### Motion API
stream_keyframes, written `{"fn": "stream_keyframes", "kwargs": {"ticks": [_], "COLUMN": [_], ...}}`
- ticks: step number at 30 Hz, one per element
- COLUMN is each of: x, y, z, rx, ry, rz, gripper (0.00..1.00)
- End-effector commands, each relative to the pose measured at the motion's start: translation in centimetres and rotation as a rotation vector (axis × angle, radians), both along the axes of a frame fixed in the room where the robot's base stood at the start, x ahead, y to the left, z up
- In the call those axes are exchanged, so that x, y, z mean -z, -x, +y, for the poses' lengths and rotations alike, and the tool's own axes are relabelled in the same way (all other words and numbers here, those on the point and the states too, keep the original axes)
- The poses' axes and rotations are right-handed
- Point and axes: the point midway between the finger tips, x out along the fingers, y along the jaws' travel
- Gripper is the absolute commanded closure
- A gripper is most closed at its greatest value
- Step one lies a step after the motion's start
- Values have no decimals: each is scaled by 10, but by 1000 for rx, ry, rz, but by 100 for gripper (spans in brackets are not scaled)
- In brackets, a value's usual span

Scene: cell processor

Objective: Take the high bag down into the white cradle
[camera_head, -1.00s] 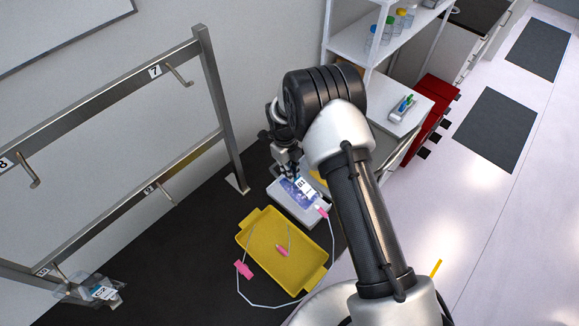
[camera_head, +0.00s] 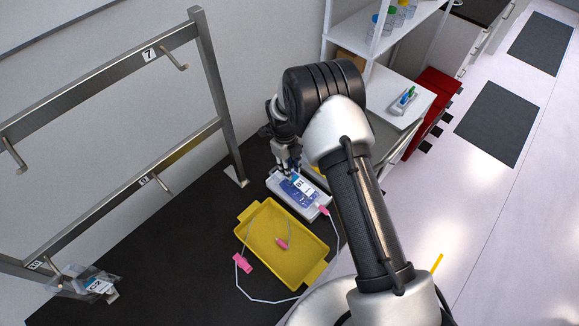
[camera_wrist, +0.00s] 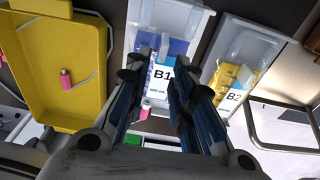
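The bag labelled B1 (camera_head: 300,187) lies in the white cradle (camera_head: 312,214) on the dark bench. In the wrist view the B1 bag (camera_wrist: 160,82) shows between my fingers, with the cradle (camera_wrist: 190,16) around it. Blue print and a white label are on its face. A tube with pink clamps runs from it beside and over the yellow tray. My gripper (camera_head: 285,165) is just over the far end of the bag. In the wrist view my gripper (camera_wrist: 160,68) has its fingers apart, partly hiding the bag; contact with it is unclear.
A second white cradle (camera_wrist: 272,45) holds a yellow bag labelled B2 (camera_wrist: 234,88). The yellow tray (camera_head: 250,262) lies beside the first cradle. A metal hook rack (camera_head: 212,85) stands left, its upper hooks empty; a clear bag (camera_head: 92,284) hangs low. Shelves (camera_head: 352,50) stand behind.

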Motion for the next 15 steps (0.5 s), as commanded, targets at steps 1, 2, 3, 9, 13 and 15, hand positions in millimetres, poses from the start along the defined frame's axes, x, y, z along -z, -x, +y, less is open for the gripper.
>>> {"fn": "stream_keyframes", "kwargs": {"ticks": [1,2,3,9,13,15], "x": [0,0,0,0,-4,-11], "y": [0,0,0,0,0,-1], "z": [0,0,0,0,0,1], "rx": [0,0,0,0,0,0], "ry": [0,0,0,0,-1,-1], "rz": [0,0,0,0,-1,-2], "gripper": [71,69,69,69,69,69]}}
